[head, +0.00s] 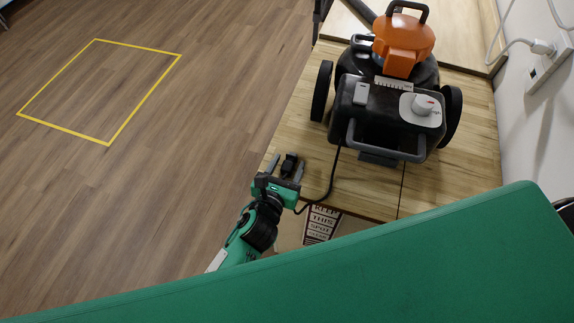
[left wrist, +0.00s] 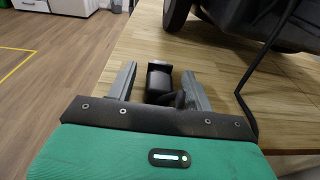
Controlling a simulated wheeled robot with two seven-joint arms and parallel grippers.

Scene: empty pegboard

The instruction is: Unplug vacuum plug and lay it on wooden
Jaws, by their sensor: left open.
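A black plug (head: 289,162) sits at the left edge of the wooden surface (head: 450,165). It also shows in the left wrist view (left wrist: 160,78), between the two grey fingers of my left gripper (left wrist: 159,82). That gripper (head: 286,167) is open, with a finger on each side of the plug and visible gaps. I cannot tell whether the plug rests on the wood. A black cord (head: 334,175) runs from the vacuum (head: 385,115) down toward the gripper; its end is partly hidden. My right gripper is not in view.
The vacuum, black with an orange top, stands on the wood to the right. A white plug (head: 541,47) is in a wall outlet (head: 550,65) at the right. A printed sign (head: 322,222) lies near the gripper. A yellow square (head: 100,92) marks clear floor at the left.

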